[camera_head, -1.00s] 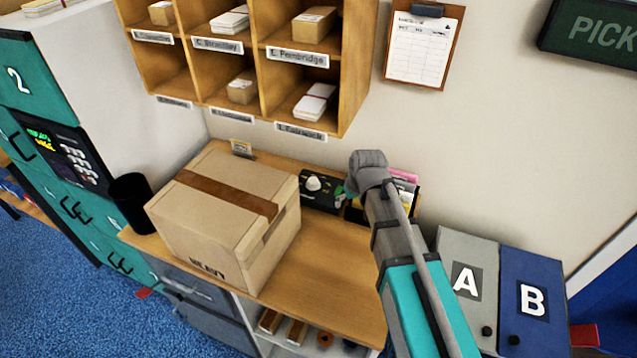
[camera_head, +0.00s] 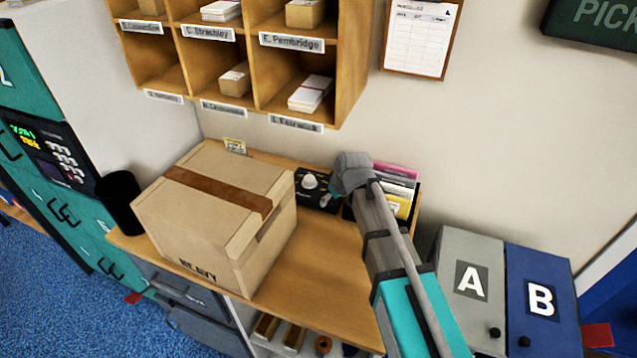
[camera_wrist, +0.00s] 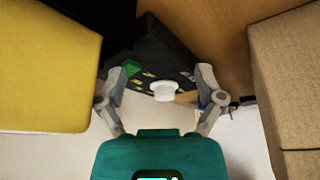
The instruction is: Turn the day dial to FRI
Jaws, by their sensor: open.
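The day dial is a white round knob (camera_head: 310,181) on a black panel (camera_head: 322,203) at the back of the wooden bench. In the wrist view the knob (camera_wrist: 164,91) shows between my open fingers, with yellow marks on the panel (camera_wrist: 150,50) around it. The marks are too small to read, and I cannot tell which day the knob points to. My gripper (camera_head: 330,194) is just right of the knob in the head view, its fingers partly hidden by the wrist. In the wrist view my gripper (camera_wrist: 166,72) is open and empty, and contact with the knob is not visible.
A large taped carton (camera_head: 215,215) stands close left of the panel. An organizer with pink and yellow papers (camera_head: 400,188) stands close right. Pigeonholes (camera_head: 345,75) hang above. The bench front (camera_head: 325,280) is clear.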

